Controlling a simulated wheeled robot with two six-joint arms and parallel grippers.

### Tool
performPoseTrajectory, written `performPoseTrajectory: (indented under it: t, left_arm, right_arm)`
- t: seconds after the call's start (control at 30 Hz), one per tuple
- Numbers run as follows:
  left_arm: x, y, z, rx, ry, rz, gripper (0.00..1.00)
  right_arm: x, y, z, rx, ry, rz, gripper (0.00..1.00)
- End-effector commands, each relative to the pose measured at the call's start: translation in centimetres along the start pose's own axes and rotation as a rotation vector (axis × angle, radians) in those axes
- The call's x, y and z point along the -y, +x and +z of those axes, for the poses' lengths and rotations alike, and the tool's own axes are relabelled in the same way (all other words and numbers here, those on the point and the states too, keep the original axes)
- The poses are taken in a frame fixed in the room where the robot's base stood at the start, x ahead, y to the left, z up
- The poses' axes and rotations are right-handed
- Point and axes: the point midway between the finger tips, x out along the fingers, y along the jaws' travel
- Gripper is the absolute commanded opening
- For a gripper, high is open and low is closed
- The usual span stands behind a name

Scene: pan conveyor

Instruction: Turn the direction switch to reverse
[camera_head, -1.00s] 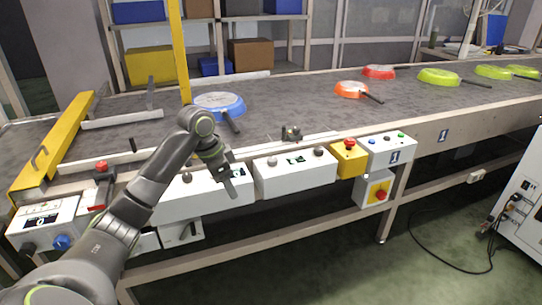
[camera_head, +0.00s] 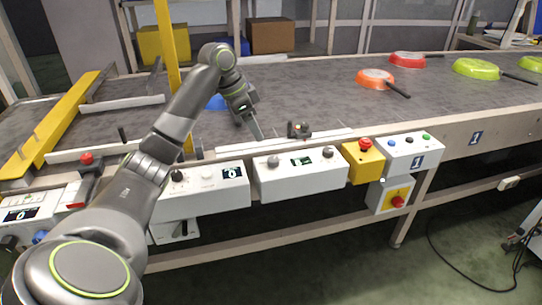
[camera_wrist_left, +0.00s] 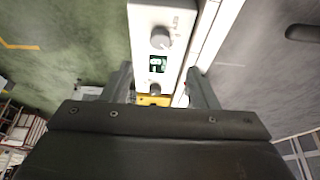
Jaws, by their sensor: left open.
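The middle white control box (camera_head: 300,178) on the conveyor's front has a left knob (camera_head: 272,161), a small display and a right knob (camera_head: 327,152). In the left wrist view its left knob (camera_wrist_left: 160,38) has small lettering beside it, too small to read surely; the right knob (camera_wrist_left: 153,88) lies between my fingers. I cannot tell for sure which knob is the direction switch. My left gripper (camera_head: 258,136) is open and empty, pointing down near the rail above the left knob. Its two fingers (camera_wrist_left: 157,80) show apart in the wrist view. My right gripper is out of view.
Another white box (camera_head: 205,190) with knobs and a display is to the left. A yellow box with a red button (camera_head: 363,160) is to the right. A yellow post (camera_head: 170,70) stands behind my arm. Orange (camera_head: 376,78), red and green pans lie on the belt; a blue pan is mostly hidden.

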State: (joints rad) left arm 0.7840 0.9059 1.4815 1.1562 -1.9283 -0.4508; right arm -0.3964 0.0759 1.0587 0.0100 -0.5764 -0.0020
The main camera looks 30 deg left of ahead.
Motion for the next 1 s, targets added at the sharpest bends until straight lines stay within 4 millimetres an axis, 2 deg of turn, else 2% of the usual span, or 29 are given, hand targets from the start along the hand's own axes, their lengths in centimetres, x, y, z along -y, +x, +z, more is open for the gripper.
performPoseTrajectory:
  t: [0.03,0.2,0.5,0.7,0.97,1.0]
  left_arm:
    - [-0.1,1.5,0.1,0.001,-0.001,0.006,0.54]
    - [-0.1,5.2,0.1,0.001,-0.001,0.005,0.54]
    - [-0.1,10.2,0.1,0.001,-0.001,0.002,0.54]
    - [0.0,11.2,0.1,0.001,-0.001,0.0,0.54]
    - [0.0,11.3,0.1,0.001,-0.001,0.0,0.54]
    - [0.0,11.3,0.0,0.001,-0.001,0.0,0.48]
  right_arm:
    - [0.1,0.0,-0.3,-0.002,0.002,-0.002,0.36]
    - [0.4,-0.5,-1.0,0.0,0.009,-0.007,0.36]
    - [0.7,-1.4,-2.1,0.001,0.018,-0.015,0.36]
    - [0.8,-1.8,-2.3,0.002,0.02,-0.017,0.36]
    - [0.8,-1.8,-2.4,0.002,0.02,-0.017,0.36]
    - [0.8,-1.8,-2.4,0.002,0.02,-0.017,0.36]
